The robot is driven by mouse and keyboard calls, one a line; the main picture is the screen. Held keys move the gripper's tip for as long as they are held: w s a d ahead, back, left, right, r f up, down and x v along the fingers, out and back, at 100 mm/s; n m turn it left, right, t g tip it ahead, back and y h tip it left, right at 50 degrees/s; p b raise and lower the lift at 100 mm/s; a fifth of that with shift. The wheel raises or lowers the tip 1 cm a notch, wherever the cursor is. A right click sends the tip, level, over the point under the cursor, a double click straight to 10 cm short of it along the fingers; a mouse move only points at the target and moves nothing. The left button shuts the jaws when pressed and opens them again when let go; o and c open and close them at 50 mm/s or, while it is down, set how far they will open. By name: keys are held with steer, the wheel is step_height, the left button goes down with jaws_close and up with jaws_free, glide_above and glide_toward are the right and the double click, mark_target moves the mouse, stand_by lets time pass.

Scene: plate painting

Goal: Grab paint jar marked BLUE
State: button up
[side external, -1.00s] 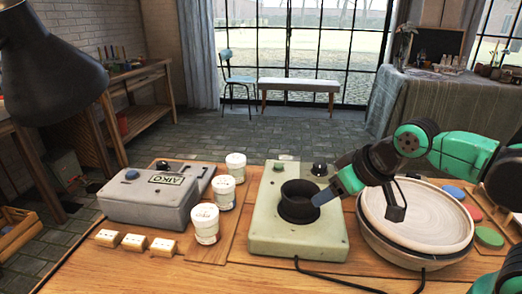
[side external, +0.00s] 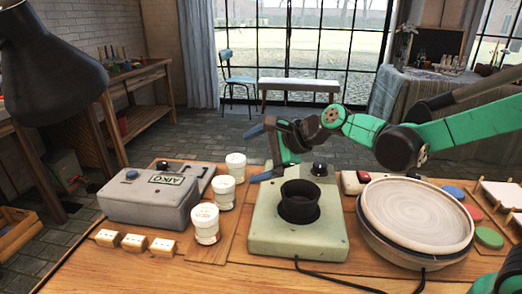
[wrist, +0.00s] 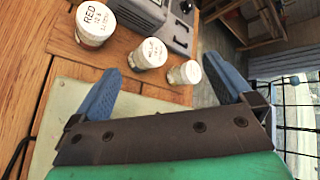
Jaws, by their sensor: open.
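Three white paint jars stand in a row on the wooden table. The nearest jar (side external: 206,223) in the side view is marked RED in the wrist view (wrist: 94,22). The labels on the middle jar (side external: 224,192) and the far jar (side external: 235,166) are too small to read, so I cannot tell which is BLUE. My gripper (side external: 258,154) is open and empty, to the right of the far jar. In the wrist view, the middle jar (wrist: 148,54) and far jar (wrist: 186,73) appear beyond and between the blue fingertips (wrist: 162,66), apart from them.
A pale green device (side external: 265,238) with a dark cup (side external: 299,203) stands right of the jars. A grey AIKO box (side external: 150,200) stands left of them. Several small white-topped blocks (side external: 134,242) lie in front. A round plate (side external: 415,215) is on the right.

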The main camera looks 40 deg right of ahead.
mark_target(223, 181)
steer(key=w+f+m, duration=0.2)
steer(key=f+m, duration=0.1)
steer(key=w+f+m+t+y, duration=0.1)
steer(key=w+f+m, duration=0.1)
steer(key=f+m, duration=0.1)
steer(key=w+f+m+t, duration=0.1)
steer(key=w+f+m, duration=0.1)
steer(key=f+m, duration=0.1)
steer(key=shift+w+a+m, duration=0.15)
steer(key=shift+a+m, duration=0.1)
steer(key=shift+m, duration=0.55)
steer(key=x, duration=0.5)
steer(key=c, duration=1.4)
steer(key=shift+o, duration=0.2)
steer(key=shift+r, duration=0.1)
